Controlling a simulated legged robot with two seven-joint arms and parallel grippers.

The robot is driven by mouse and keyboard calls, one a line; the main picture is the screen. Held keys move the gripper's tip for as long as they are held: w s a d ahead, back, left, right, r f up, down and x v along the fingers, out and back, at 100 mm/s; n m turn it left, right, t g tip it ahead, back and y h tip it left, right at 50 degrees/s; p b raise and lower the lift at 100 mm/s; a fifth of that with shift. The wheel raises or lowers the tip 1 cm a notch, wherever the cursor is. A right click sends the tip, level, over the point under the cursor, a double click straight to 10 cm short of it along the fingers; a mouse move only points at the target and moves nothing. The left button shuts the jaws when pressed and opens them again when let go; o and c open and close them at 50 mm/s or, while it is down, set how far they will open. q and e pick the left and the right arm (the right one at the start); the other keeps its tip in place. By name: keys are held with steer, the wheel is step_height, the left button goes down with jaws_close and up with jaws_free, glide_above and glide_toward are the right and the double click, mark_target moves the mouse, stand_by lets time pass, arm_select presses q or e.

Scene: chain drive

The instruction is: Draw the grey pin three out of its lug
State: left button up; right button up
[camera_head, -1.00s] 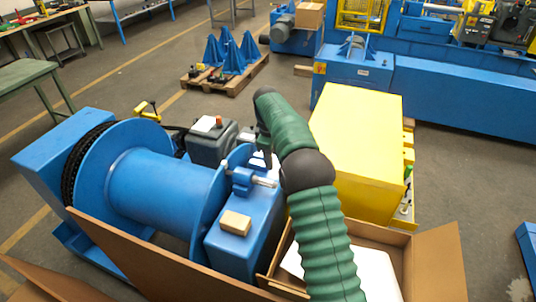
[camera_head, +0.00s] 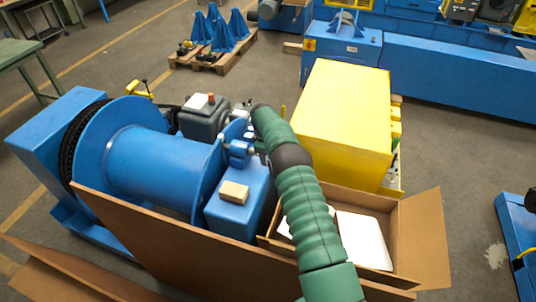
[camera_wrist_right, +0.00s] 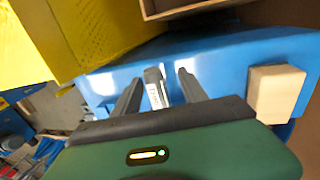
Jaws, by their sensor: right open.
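The blue lug (camera_head: 238,150) stands on the blue housing beside the drum. In the right wrist view, a grey pin (camera_wrist_right: 155,88) with a pale marking shows between my right gripper's two dark fingers (camera_wrist_right: 158,92). The fingers are open, with a visible gap on each side of the pin. In the head view, my right gripper (camera_head: 259,152) is at the lug's right side, and the green arm hides part of it. The pin is mostly hidden there, and I cannot read its number. My left gripper is not in view.
A tan block (camera_head: 234,192) lies on the blue housing (camera_head: 240,215) in front of the lug. A large blue drum (camera_head: 155,165) stands left. A yellow box (camera_head: 343,120) stands right, behind an open cardboard box (camera_head: 423,235). A grey motor-like unit (camera_head: 203,122) is behind the drum.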

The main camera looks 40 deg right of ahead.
steer(key=shift+a, duration=0.3)
steer(key=shift+s+d, duration=0.1)
steer(key=shift+d, duration=0.15)
steer(key=shift+c, duration=1.2)
steer(key=shift+d+f, duration=0.4)
steer(key=shift+d, duration=0.4)
steer(key=c, duration=0.5)
steer(key=shift+d, duration=0.2)
steer(key=shift+c, duration=1.1)
steer(key=shift+a, duration=0.1)
jaws_close()
steer(key=shift+a+r, duration=0.25)
steer(key=shift+a, duration=0.35)
steer(key=shift+d, duration=0.3)
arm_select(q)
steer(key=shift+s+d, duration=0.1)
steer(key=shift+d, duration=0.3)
arm_select(e)
steer(key=shift+a, duration=0.1)
